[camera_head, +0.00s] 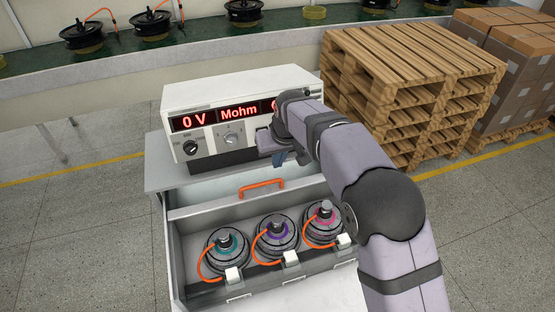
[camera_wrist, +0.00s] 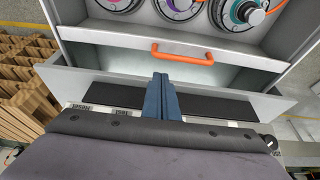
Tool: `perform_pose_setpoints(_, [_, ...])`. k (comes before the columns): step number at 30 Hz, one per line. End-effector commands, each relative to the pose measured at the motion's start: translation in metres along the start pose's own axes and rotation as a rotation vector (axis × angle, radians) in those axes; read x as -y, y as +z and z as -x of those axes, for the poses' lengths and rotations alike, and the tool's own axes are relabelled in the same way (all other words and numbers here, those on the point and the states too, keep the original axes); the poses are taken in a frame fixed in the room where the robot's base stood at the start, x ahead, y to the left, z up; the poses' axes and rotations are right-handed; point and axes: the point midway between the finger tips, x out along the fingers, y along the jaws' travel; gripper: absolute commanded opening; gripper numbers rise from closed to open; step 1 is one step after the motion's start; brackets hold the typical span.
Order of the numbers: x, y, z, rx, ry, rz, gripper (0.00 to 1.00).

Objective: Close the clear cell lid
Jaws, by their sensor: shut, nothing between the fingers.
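The grey test cell (camera_head: 178,262) holds three hub motors side by side. They show teal, purple and pink rings, and nothing visibly covers them from above. The clear lid (camera_head: 205,196) appears raised at the cell's back, in front of the tester; its exact tilt is hard to tell. An orange handle (camera_head: 262,187) is at the lid; it also shows in the wrist view (camera_wrist: 182,55). My gripper (camera_head: 281,158), with blue fingers, is shut and empty. It is on the tester side of the handle, apart from it. The fingers also show in the wrist view (camera_wrist: 162,80).
A white tester (camera_head: 240,92) with a red display stands behind the cell, close to my gripper and arm. Orange cables run from the motors to white connectors at the cell's front. Wooden pallets (camera_head: 410,75) and cartons (camera_head: 510,60) stand at the right. A green conveyor runs behind.

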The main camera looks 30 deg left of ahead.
Motion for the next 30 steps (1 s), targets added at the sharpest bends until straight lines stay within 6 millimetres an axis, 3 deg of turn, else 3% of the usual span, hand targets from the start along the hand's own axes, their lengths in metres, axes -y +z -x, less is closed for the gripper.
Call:
perform_pose_setpoints(15, [0.0,0.0,-0.069,0.001,0.0,-0.001,0.0])
perform_pose_setpoints(21, [0.0,0.0,-0.08,0.0,0.0,-0.001,0.0])
perform_pose_setpoints(30, [0.0,0.0,-0.083,-0.001,0.0,-0.001,0.0])
